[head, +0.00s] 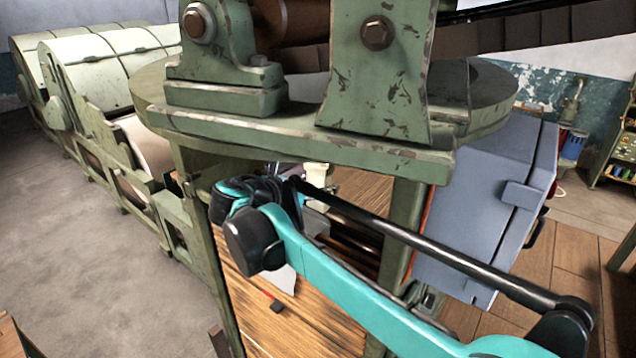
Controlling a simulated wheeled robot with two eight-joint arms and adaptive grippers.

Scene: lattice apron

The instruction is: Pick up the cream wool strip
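My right arm comes in from the lower right, and its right gripper (297,192) is beneath the green machine top. The arm's own links cover most of it, so its fingers and anything between them cannot be made out. A small cream piece (318,201) shows just behind the gripper, partly covered by the arm. A flat whitish piece (283,279) lies on the slatted wooden apron (300,318), partly under the arm. I cannot tell which of these, if either, is the cream wool strip. My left gripper is out of view.
The green machine frame (300,135) with its heavy round top stands close above the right gripper. A grey-blue cabinet (475,215) is close to its right. A small red-and-dark item (271,303) lies on the apron. Bare floor (90,260) is at left.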

